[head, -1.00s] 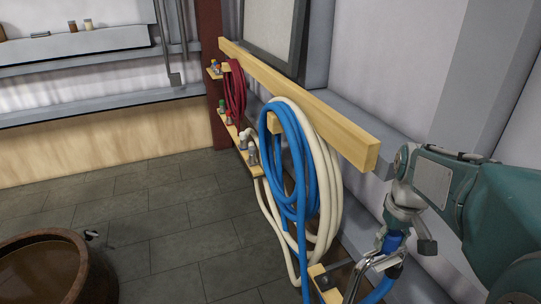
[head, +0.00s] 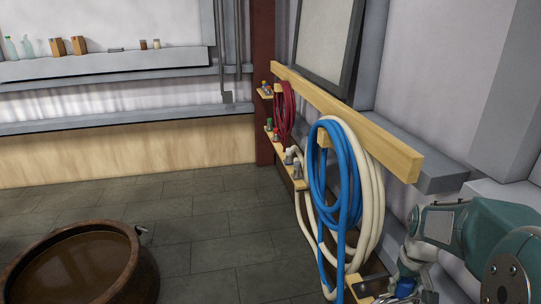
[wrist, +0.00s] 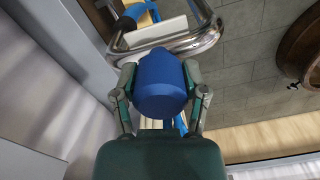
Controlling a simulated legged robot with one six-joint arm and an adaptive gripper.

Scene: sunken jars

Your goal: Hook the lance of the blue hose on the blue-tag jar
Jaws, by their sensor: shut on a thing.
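My gripper (wrist: 160,98) is shut on the blue grip of the lance (wrist: 158,80). The lance's bent chrome tube (wrist: 205,38) shows beyond the jaws. In the head view my gripper (head: 408,284) is low at the right, partly cut off by the frame. The blue hose (head: 325,175) hangs in loops on a wooden rail, and its lower run goes out of the frame. A large brown jar (head: 135,268) holding brown liquid is at the lower left, well apart from my gripper; it also shows in the wrist view (wrist: 285,45). No blue tag can be made out on it.
The wooden rail (head: 405,160) runs along the right wall, with a cream hose (head: 373,205) beside the blue one and a red hose (head: 285,110) farther off. Small fittings sit on wooden brackets (head: 283,153). The tiled floor (head: 205,220) between jar and rail is clear.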

